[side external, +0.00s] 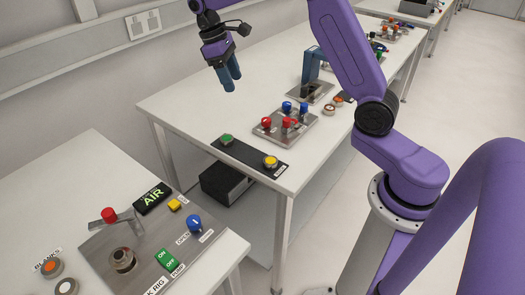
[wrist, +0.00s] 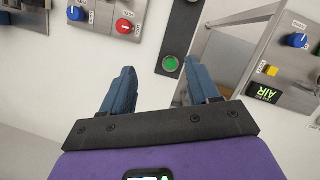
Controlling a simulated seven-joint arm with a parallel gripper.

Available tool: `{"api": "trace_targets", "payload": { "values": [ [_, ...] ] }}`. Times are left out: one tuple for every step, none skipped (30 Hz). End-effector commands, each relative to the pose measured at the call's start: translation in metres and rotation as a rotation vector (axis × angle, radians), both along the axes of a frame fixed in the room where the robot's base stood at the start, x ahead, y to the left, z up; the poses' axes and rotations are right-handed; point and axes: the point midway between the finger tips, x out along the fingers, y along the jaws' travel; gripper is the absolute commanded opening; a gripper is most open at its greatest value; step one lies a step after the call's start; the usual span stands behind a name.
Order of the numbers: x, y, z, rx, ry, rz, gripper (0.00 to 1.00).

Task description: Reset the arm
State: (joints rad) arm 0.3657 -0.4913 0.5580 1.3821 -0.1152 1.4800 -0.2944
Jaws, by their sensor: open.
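My gripper (side external: 229,78) hangs in the air at the upper left of the side view, above the far table, with its blue fingers pointing down. In the wrist view my gripper (wrist: 158,88) has its two blue fingers spread apart, with nothing between them. A green button (wrist: 169,63) on a dark strip lies beyond the fingertips in the wrist view. The same green button (side external: 226,140) and a yellow button (side external: 270,162) sit on the dark strip (side external: 248,156) at the far table's near edge.
A metal panel (side external: 105,249) on the near table carries a red-topped lever (side external: 109,215), a blue knob (side external: 194,222) and a green ON/OFF switch (side external: 168,258). A plate with red and blue knobs (side external: 285,128) and a blue upright (side external: 312,66) stand on the far table. A gap separates the tables.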

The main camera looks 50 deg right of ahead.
Motion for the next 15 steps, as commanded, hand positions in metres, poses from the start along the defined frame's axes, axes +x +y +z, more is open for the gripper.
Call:
{"api": "trace_targets", "payload": {
  "values": [
    [-0.012, 0.014, 0.004, 0.005, -0.015, 0.034, 0.60],
    [-0.018, 0.021, 0.006, 0.008, -0.024, 0.052, 0.60],
    [-0.027, 0.030, 0.008, 0.013, -0.035, 0.076, 0.60],
    [-0.034, 0.037, 0.009, 0.015, -0.042, 0.095, 0.60],
    [-0.041, 0.043, 0.010, 0.019, -0.051, 0.112, 0.60],
    [-0.051, 0.052, 0.011, 0.025, -0.062, 0.136, 0.60],
    [-0.060, 0.057, 0.012, 0.030, -0.070, 0.153, 0.60],
    [-0.068, 0.063, 0.013, 0.034, -0.077, 0.171, 0.60],
    [-0.079, 0.070, 0.013, 0.041, -0.087, 0.193, 0.60],
    [-0.088, 0.075, 0.014, 0.046, -0.095, 0.211, 0.60],
    [-0.097, 0.079, 0.014, 0.052, -0.101, 0.229, 0.60],
    [-0.109, 0.084, 0.015, 0.060, -0.111, 0.251, 0.60],
    [-0.118, 0.088, 0.015, 0.064, -0.117, 0.268, 0.60],
    [-0.128, 0.091, 0.015, 0.071, -0.124, 0.286, 0.60],
    [-0.141, 0.095, 0.014, 0.079, -0.132, 0.308, 0.60]
  ]
}}
